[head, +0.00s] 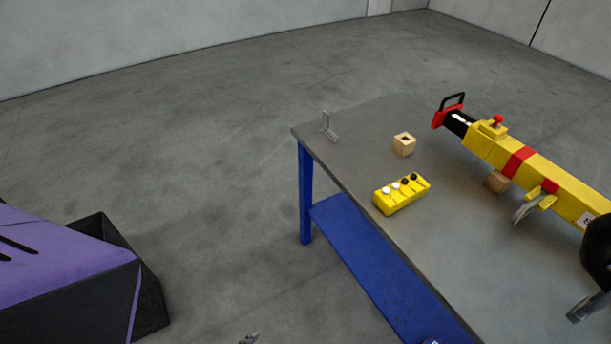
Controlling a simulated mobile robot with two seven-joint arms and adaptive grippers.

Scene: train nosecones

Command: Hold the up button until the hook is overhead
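A yellow control box (402,194) lies on the grey table top near its left long edge. It has white and black round buttons on top. I cannot read which one is the up button. No hook can be made out in the head view. A small grey metal part (249,339) just shows at the bottom edge, well left of and below the box. It may be the tip of my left gripper, but too little shows to tell its state. My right gripper is not in view. Nothing touches the control box.
The table (372,112) has a blue frame and lower shelf (360,255). A long yellow tool (549,176) with red bands lies at the right. A wooden block (404,147) and metal bracket (327,126) stand behind the box. A purple-and-black body (70,270) fills the lower left.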

